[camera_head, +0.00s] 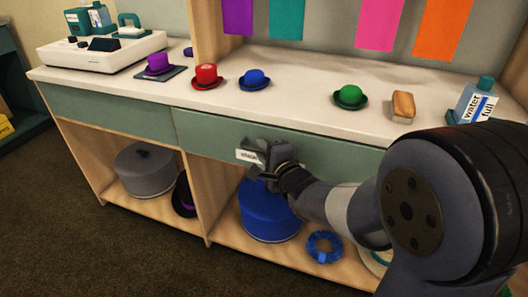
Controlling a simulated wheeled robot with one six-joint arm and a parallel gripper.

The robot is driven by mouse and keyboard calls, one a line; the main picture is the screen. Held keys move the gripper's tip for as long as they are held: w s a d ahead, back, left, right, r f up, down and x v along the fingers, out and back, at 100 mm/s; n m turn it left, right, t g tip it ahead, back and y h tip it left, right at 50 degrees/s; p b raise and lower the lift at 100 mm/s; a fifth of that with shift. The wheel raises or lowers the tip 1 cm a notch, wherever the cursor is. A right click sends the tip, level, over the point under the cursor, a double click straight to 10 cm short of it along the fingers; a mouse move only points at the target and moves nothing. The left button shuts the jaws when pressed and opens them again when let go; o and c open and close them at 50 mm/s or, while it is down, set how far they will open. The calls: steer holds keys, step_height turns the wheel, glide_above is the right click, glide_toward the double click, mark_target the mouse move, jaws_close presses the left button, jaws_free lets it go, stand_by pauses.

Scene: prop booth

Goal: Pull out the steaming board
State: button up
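The steaming board's front appears to be the long grey-green panel (215,132) under the countertop, with a small white label (249,156) whose text is too small to read surely. The panel looks flush with the counter front. My gripper (266,158) is at the panel's lower edge, just right of the label and partly over it. Its fingers are dark and small in view, and I cannot tell whether they are open, shut or touching the panel. Any handle there is hidden behind the gripper.
On the white counter (310,85) stand purple (159,64), red (206,76), blue (254,79) and green (350,97) hats, a brush (403,107) and a water bottle (475,100).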

steer(key=shift+c, duration=0.4)
jaws_close()
steer(key=shift+s, duration=0.15)
